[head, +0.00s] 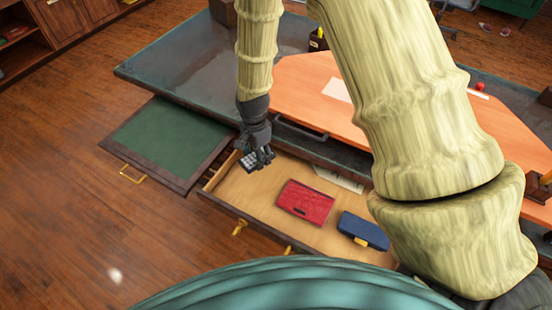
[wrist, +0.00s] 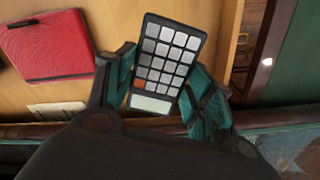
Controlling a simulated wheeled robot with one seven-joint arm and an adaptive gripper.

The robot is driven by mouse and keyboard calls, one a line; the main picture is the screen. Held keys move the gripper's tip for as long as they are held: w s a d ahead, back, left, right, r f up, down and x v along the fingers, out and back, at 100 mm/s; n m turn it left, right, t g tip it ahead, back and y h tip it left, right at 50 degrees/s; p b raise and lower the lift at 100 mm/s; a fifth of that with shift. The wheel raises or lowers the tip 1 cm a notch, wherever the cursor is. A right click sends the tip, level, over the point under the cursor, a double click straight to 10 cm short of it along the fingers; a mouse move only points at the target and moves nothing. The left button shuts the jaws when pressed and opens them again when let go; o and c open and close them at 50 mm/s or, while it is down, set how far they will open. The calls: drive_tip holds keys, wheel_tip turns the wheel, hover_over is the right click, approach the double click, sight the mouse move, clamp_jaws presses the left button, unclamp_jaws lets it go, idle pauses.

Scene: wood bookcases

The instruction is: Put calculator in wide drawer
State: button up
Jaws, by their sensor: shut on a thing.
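My gripper (head: 262,157) is shut on the calculator (head: 249,161), a dark slab with grey keys. In the wrist view the calculator (wrist: 164,60) sits between the two teal fingers of my gripper (wrist: 166,92), keys and pale display facing the camera. The wide drawer (head: 255,199) is pulled out from the desk, with a light wood floor. The calculator is over the left end of the drawer in the head view. I cannot tell whether it touches the drawer floor.
A red wallet-like case (head: 305,203) and a blue case (head: 363,231) lie in the drawer, with a paper (head: 338,179) near its back. A green-topped pull-out board (head: 165,140) lies to the left. The desk top (head: 180,65) is behind.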

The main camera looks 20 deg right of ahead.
sight(260, 175)
drive_tip(key=shift+s+d+f, duration=0.15)
drive_tip(key=shift+s+f, duration=0.7)
drive_tip(key=shift+s, duration=0.25)
drive_tip(key=shift+w+f+p, duration=0.15)
drive_tip(key=shift+w+f, duration=0.3)
drive_tip(key=shift+f, duration=0.2)
drive_tip(key=shift+w+f+p, duration=0.15)
drive_tip(key=shift+w+f, duration=0.3)
drive_tip(key=shift+f, duration=0.45)
drive_tip(key=shift+s+f+p, duration=0.3)
drive_tip(key=shift+s+f, duration=0.1)
drive_tip(key=shift+f, duration=0.6)
drive_tip(key=shift+w+f, duration=0.3)
drive_tip(key=shift+f, duration=0.25)
drive_tip(key=shift+s+r, duration=0.2)
drive_tip(key=shift+f, duration=0.1)
drive_tip(key=o, duration=1)
drive_tip(key=shift+w+f, duration=0.1)
drive_tip(key=shift+f, duration=0.05)
drive_tip(key=shift+o, duration=0.3)
